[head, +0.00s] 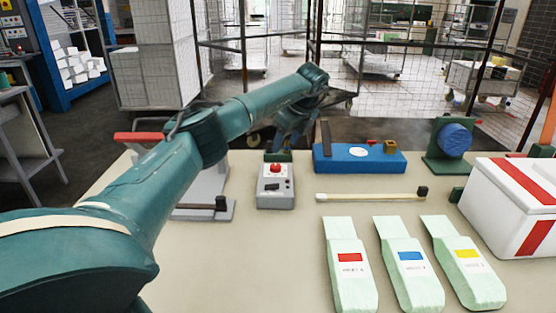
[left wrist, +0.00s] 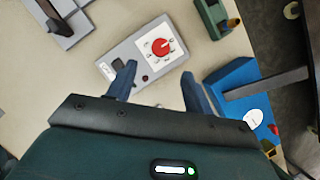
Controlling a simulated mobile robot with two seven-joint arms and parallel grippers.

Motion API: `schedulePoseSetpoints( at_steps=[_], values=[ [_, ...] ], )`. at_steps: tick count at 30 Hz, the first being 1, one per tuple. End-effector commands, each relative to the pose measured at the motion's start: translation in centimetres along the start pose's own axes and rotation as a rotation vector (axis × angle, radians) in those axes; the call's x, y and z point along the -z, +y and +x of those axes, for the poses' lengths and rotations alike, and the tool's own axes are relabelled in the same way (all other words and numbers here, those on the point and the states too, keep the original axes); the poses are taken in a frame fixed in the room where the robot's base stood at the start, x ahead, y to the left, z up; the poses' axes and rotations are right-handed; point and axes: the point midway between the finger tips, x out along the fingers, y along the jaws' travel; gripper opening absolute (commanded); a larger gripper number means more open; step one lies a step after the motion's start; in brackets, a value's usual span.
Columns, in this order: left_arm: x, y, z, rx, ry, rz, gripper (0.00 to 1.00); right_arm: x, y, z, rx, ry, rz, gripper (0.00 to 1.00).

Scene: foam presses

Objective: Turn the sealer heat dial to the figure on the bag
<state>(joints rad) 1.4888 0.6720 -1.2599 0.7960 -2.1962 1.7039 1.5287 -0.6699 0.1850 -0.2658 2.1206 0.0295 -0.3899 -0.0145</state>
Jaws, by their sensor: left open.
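The red heat dial (head: 275,168) is on a small grey control box (head: 276,200) at the middle of the table. In the left wrist view the dial (left wrist: 161,48) sits on a white scale plate on the box (left wrist: 112,65); its figures are too small to read surely. My left gripper (left wrist: 159,71) is open, its fingers spread just short of the dial with nothing between them. In the head view this gripper (head: 289,138) hangs behind the box. Three pale green bags carry a red label (head: 350,258), a blue label (head: 410,256) and a yellow label (head: 466,254); their figures are unclear.
A blue device (head: 335,160) stands behind and right of the box. A thin pale bar (head: 370,197) with a black end lies in front of it. A white crate with red stripes (head: 482,195) and a green stand with a blue disc (head: 454,139) are at right.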

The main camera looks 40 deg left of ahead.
Motion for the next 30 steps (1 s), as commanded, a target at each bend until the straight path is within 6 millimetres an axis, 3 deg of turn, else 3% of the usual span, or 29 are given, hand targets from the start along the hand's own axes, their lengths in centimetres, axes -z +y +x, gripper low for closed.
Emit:
schedulePoseSetpoints(
  at_steps=[6, 12, 18, 26, 30],
  values=[
    [0.0, 0.1, 4.8, -0.004, 0.001, -0.001, 0.52, -0.3, 0.0, -0.2, -0.001, -0.017, -0.001, 0.36],
    [0.1, 0.0, 7.8, -0.003, 0.001, 0.0, 0.52, -0.4, 0.2, -0.2, -0.005, -0.021, -0.001, 0.36],
    [0.0, 0.0, 8.9, 0.0, 0.0, -0.001, 0.52, -0.3, 0.3, -0.1, -0.01, -0.019, 0.004, 0.36],
    [0.0, 0.0, 9.0, 0.0, 0.0, 0.0, 0.52, -0.2, 0.2, -0.1, -0.011, -0.016, 0.012, 0.36],
    [0.0, 0.0, 9.0, 0.0, 0.0, 0.0, 0.4, -0.1, 0.2, -0.1, -0.01, -0.015, 0.012, 0.36]
  ],
)
